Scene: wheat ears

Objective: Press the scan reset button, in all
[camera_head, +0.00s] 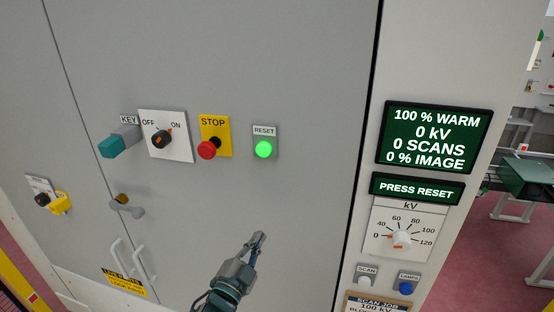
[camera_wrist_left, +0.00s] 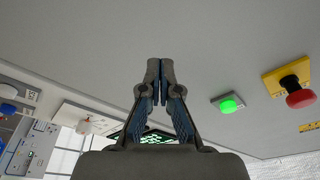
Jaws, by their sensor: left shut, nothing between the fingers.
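The reset button (camera_head: 264,149) is a lit green dome on a small grey plate marked RESET, on the grey cabinet front. It also shows lit green in the left wrist view (camera_wrist_left: 228,106), right of the fingers. My left gripper (camera_head: 258,238) is shut and empty, below the reset button and apart from it. Its fingertips (camera_wrist_left: 160,62) meet in the left wrist view. A green display (camera_head: 416,188) reads PRESS RESET. The display above it (camera_head: 434,138) reads 100 % WARM, 0 kV, 0 SCANS, 0 % IMAGE. My right gripper is not in view.
Left of the reset button are the red stop button (camera_head: 207,150), a key switch (camera_head: 162,140) pointing to ON, and a teal-ended key piece (camera_head: 113,147). At right are the kV dial (camera_head: 401,237), scan button (camera_head: 365,281) and blue lamps button (camera_head: 406,288). Door handles (camera_head: 121,253) stand out lower left.

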